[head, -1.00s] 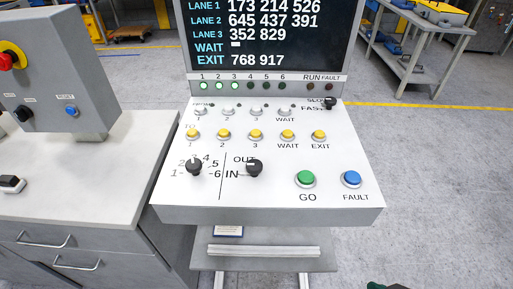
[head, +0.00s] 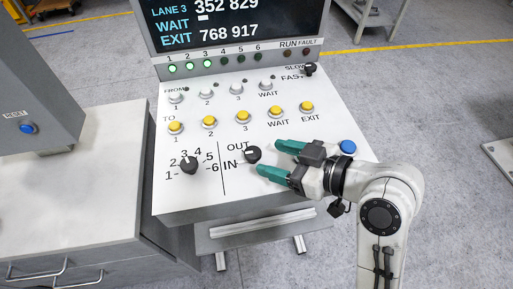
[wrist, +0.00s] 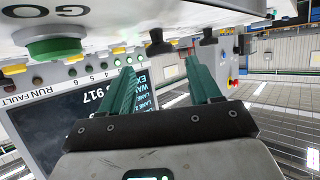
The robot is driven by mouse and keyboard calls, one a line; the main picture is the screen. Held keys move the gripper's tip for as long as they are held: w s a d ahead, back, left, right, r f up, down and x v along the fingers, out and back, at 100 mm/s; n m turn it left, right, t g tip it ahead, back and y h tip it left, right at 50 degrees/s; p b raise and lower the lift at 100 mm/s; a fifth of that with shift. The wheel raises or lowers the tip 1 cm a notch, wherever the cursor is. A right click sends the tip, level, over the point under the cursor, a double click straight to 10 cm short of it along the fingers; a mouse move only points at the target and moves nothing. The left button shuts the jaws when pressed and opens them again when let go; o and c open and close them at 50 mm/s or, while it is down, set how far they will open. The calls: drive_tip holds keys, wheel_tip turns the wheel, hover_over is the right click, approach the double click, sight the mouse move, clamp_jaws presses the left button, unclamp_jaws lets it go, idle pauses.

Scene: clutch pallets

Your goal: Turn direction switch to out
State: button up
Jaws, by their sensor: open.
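The direction switch (head: 253,155) is a black knob on the white sloping panel, beside the OUT and IN labels. A pale mark shows on its upper left side; I cannot tell for sure which label it points to. My gripper (head: 276,160) is open and empty, its two teal fingers reaching in from the right with the tips just right of the switch. In the wrist view the switch (wrist: 159,43) lies ahead, between the fingertips (wrist: 160,62) in the picture and apart from them.
The numbered selector knob (head: 189,164) is left of the switch. Yellow buttons (head: 243,117) line the panel above. The green GO button (wrist: 54,48) is hidden behind my gripper in the head view. A screen (head: 235,20) stands behind.

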sight(255, 153)
drive_tip(key=shift+p+x, duration=0.35)
drive_tip(key=shift+x, duration=2.25)
drive_tip(key=shift+c, duration=0.3)
drive_tip(key=c, duration=1)
drive_tip(key=shift+o, duration=0.2)
